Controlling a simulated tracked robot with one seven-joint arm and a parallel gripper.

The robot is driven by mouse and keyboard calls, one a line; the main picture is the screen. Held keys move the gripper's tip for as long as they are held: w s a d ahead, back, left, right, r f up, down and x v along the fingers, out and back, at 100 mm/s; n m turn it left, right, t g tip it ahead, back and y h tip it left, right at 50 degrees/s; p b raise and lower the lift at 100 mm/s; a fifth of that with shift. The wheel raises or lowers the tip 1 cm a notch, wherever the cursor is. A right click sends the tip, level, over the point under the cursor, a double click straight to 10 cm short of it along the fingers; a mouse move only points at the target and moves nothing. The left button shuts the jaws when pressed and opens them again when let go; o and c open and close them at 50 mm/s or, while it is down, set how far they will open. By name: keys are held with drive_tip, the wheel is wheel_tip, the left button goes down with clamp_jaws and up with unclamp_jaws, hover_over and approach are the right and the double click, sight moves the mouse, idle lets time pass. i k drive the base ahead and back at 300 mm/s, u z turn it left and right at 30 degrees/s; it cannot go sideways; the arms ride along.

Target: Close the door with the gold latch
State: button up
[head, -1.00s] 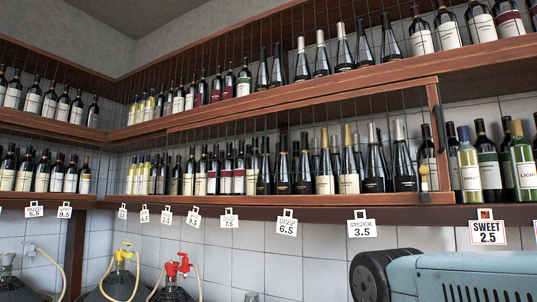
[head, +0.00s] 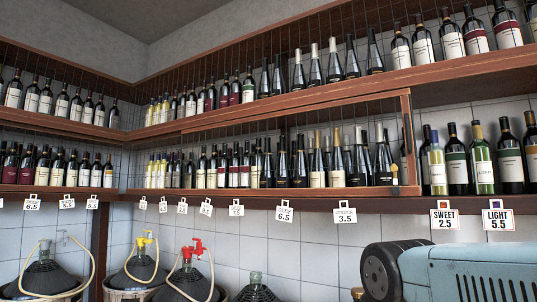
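A wood-framed wire mesh door (head: 300,112) covers part of the lower bottle shelf, right of centre in the head view. Its right upright carries a dark handle (head: 409,136). A small gold latch (head: 395,174) shows low down, just left of that upright. Bottles stand behind the mesh. I cannot tell for certain how far ajar the door stands. My gripper is not in view.
Uncovered bottles (head: 480,158) stand right of the door. Price tags (head: 345,213) hang below the shelf. A teal machine (head: 470,278) with a dark round end stands at lower right. Demijohns in baskets (head: 140,265) stand at lower left. An upper shelf (head: 470,78) runs above.

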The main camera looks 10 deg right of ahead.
sight(413, 190)
drive_tip(key=u, duration=0.25)
drive_tip(key=i, duration=1)
drive_tip(key=z, duration=1.25)
drive_tip(key=k, duration=0.65)
drive_tip(key=u, duration=0.1)
